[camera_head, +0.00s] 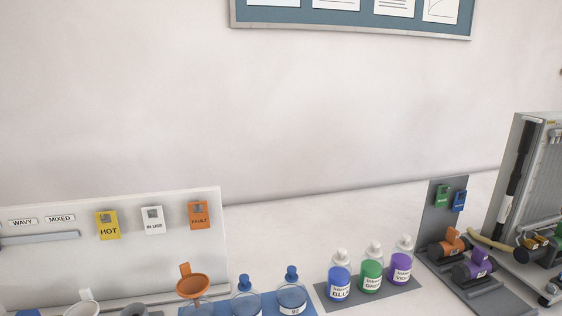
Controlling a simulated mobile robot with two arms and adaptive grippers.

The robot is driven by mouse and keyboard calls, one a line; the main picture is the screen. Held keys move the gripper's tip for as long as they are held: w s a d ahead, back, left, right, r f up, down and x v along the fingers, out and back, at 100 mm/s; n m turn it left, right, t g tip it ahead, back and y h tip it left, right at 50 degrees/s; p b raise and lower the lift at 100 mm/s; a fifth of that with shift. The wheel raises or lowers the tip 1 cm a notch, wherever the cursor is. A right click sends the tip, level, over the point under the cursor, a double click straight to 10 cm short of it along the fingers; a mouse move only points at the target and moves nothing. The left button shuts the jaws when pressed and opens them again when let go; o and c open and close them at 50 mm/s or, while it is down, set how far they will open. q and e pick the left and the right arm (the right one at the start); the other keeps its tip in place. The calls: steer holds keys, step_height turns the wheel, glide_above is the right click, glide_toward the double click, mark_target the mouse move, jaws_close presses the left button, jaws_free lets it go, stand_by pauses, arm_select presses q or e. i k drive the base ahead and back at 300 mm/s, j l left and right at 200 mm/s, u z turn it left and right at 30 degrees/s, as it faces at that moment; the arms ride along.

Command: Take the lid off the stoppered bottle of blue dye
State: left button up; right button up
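A bottle labelled BLUE (339,284) with blue contents and a white top stands upright at the left of a row of three on a grey mat (402,292). Its white cap (341,256) is on. Two other bottles with blue stoppers stand on a blue mat (267,302) to its left: the left one (246,302) is cut by the bottom edge, the right one (292,295) has a white label. Both stoppers are in place. Neither of my grippers is in view.
A green bottle (372,274) and a violet bottle (399,270) stand close beside the blue-labelled one. An orange funnel (193,285) is at left, before a white tag board (60,255). Valves (474,265) and a grey rack (520,180) are at right. The table behind the bottles is clear.

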mark_target(340, 258)
steer(key=l+u, duration=0.45)
steer(key=k+l+u, duration=0.2)
steer(key=l+u, duration=0.3)
